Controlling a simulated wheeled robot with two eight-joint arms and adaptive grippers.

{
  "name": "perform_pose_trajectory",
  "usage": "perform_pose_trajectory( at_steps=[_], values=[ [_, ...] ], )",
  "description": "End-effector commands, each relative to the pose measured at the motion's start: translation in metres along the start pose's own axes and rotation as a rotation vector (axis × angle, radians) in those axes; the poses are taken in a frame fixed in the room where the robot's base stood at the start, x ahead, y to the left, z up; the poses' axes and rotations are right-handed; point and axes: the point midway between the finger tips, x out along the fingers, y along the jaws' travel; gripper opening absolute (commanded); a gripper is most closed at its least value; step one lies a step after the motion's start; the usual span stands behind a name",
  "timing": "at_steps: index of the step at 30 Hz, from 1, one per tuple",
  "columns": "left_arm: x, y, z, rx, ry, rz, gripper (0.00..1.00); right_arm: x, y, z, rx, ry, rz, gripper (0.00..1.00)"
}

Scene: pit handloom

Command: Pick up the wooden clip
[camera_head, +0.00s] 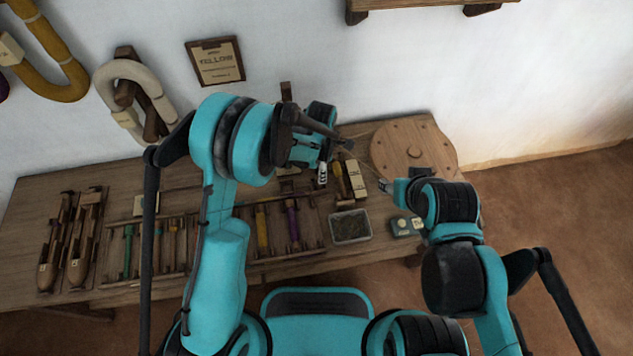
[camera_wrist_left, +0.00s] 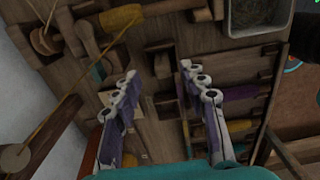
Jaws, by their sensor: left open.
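In the left wrist view, a small brown wooden piece (camera_wrist_left: 162,66) lies on the table between and just beyond my left fingertips. It looks like the wooden clip, but it is too small and dark to be sure. My left gripper (camera_wrist_left: 158,74) is open with nothing between its fingers, pointing down at the table. In the head view my left gripper (camera_head: 322,173) hangs over the back middle of the table, and the clip cannot be made out there. My right gripper (camera_head: 386,186) is over the table's right part; its jaws are too small to read.
The wooden table (camera_head: 185,180) carries slotted racks with coloured spools (camera_head: 262,228), shuttles (camera_head: 78,240) at the left, a metal tray (camera_head: 350,227) and a round wooden disc (camera_head: 412,148). A yellow-wound bobbin (camera_wrist_left: 120,17) lies close beyond my left fingers. The wall stands close behind.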

Motion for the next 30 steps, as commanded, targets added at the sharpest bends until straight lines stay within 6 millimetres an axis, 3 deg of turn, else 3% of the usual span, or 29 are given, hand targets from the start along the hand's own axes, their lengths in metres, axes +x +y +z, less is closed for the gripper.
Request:
perform_pose_trajectory(
  at_steps=[10, 18, 23, 30],
  values=[
    [0.048, -0.003, -0.006, 0.001, 0.0, 0.001, 0.43, 0.021, 0.0, 0.015, 0.0, 0.0, 0.0, 0.48],
    [0.051, -0.003, -0.006, 0.001, -0.001, 0.001, 0.43, 0.021, 0.0, 0.015, 0.0, 0.0, 0.0, 0.48],
    [0.051, -0.003, -0.006, 0.002, -0.001, 0.001, 0.04, 0.021, 0.0, 0.015, 0.0, 0.0, 0.0, 0.48],
    [0.051, -0.003, -0.006, 0.002, -0.001, 0.001, 0.0, 0.021, 0.0, 0.015, 0.0, 0.0, 0.0, 0.48]
  ],
)
